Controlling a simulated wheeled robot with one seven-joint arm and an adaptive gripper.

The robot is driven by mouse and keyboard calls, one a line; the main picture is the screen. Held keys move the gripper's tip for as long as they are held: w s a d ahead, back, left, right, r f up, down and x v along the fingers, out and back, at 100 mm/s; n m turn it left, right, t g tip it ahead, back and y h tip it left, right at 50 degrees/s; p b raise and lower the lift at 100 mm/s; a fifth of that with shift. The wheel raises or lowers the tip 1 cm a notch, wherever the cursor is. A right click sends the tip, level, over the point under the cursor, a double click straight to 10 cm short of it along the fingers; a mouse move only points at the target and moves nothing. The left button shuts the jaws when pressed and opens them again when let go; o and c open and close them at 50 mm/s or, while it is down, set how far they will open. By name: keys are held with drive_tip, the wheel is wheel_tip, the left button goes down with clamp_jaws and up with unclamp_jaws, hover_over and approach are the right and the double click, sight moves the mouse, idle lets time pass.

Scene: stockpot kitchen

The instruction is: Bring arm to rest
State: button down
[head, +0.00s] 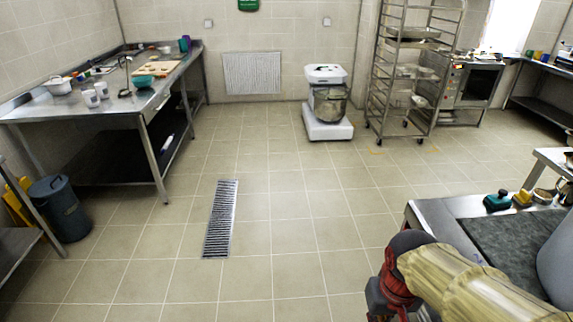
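My arm comes in at the lower right of the head view, in a yellowish sleeve with a dark and red joint. It is folded low beside the near steel counter (440,212). The end of my gripper is not visible, so I cannot tell its state or whether it holds anything.
The tiled floor (290,200) ahead is clear, with a drain grate (220,218). A steel table (130,100) and a dark bin (58,208) stand at left. A mixer (327,100), a rack (405,70) and an oven (472,85) stand at the back.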

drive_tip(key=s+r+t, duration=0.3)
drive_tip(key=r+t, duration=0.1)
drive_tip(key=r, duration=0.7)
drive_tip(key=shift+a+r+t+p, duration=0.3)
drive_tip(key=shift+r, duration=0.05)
